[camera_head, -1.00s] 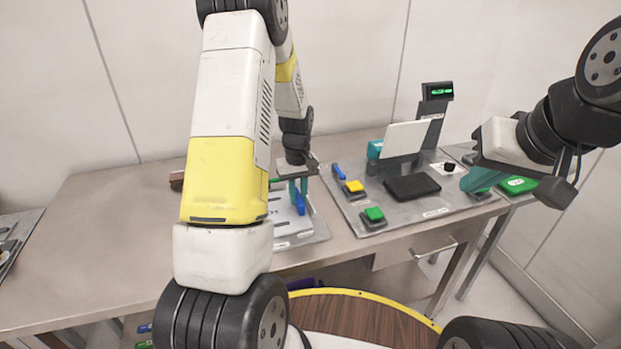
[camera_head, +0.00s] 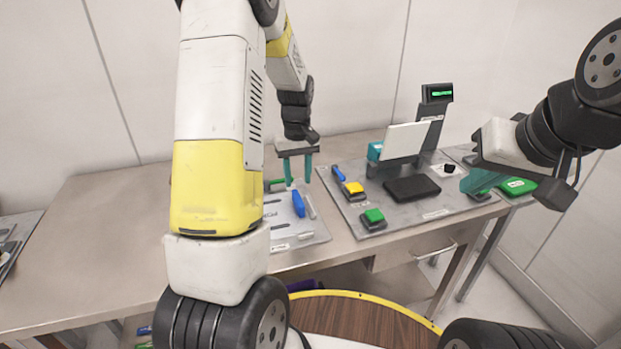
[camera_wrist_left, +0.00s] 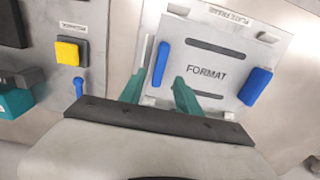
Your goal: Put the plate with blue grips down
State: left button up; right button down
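The plate with blue grips (camera_head: 278,212) lies flat on a grey frame base on the table, partly hidden behind my left arm in the head view. In the left wrist view the white plate (camera_wrist_left: 206,91) reads FORMAT and has a blue grip on each side, one (camera_wrist_left: 161,63) near my fingertips, the other (camera_wrist_left: 254,86) farther right. My left gripper (camera_head: 298,182) is open and empty above the near grip; its teal fingers also show in the left wrist view (camera_wrist_left: 158,84). My right gripper (camera_head: 477,181) hangs at the right, its fingers overlapping in view.
A grey panel (camera_head: 425,208) right of the plate carries a yellow button (camera_head: 353,187), a green button (camera_head: 373,216), a black pad (camera_head: 412,188) and a stand with a lit display (camera_head: 437,93). The table's left side (camera_head: 110,230) is clear.

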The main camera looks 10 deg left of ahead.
pick_arm(q)
jog(key=s+d+r+m+t+h, duration=0.1)
jog(key=s+r, duration=0.3)
jog(key=r, duration=0.3)
jog(key=s+d+r+m+t, duration=0.1)
jog(key=s+d+r, duration=0.15)
jog(key=r, duration=0.55)
jog(key=s+d+r+m+t, duration=0.1)
jog(key=s+r+m+t, duration=0.1)
jog(key=s, duration=0.6)
jog(key=s+d+r+m+t+h, duration=0.1)
jog(key=s+d+r+m+t, duration=0.1)
jog(key=s, duration=0.7)
notch_tip(320, 180, up, 2)
jog(key=shift+s+d+r+m, duration=0.1)
jog(key=shift+s+d+m, duration=0.15)
jog(key=shift+m, duration=0.25)
jog(key=shift+a, duration=0.15)
